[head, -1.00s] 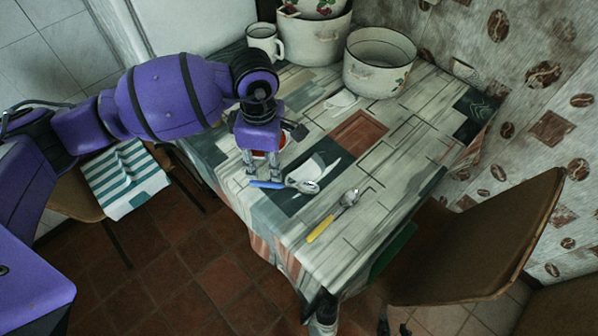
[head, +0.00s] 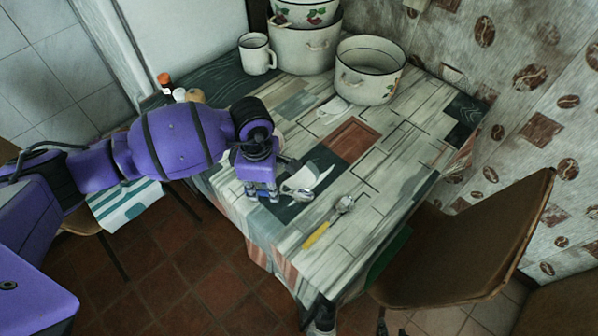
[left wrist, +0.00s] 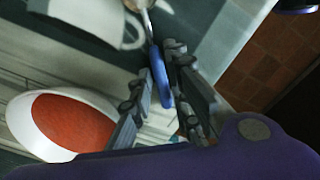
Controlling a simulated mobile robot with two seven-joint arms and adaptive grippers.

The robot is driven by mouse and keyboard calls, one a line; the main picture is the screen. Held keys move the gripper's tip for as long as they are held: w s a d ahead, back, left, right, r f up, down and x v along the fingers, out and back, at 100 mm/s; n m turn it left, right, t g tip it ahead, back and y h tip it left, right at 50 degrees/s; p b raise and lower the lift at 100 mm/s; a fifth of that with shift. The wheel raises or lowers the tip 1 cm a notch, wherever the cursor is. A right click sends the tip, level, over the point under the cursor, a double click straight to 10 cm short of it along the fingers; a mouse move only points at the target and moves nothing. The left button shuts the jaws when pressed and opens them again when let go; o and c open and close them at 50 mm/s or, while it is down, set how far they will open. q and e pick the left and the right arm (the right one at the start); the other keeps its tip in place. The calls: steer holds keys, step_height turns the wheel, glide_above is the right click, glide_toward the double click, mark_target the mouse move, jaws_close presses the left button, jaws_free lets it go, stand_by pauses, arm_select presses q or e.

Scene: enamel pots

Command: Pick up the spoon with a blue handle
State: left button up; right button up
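The spoon with a blue handle lies on the table. Its metal bowl shows just right of my left gripper (head: 262,194) in the head view, while the gripper hides most of the handle. In the left wrist view the blue handle (left wrist: 161,78) lies between the two fingers of my left gripper (left wrist: 162,72). The fingers are apart, one on each side of the handle, with the handle close to the right finger. I cannot tell whether they touch it.
A yellow-handled spoon (head: 327,223) lies to the right. Enamel pots (head: 370,72) and a white mug (head: 256,53) stand at the back. A brown chair (head: 470,250) stands at the right.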

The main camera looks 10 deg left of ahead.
arm_select(q)
jaws_close()
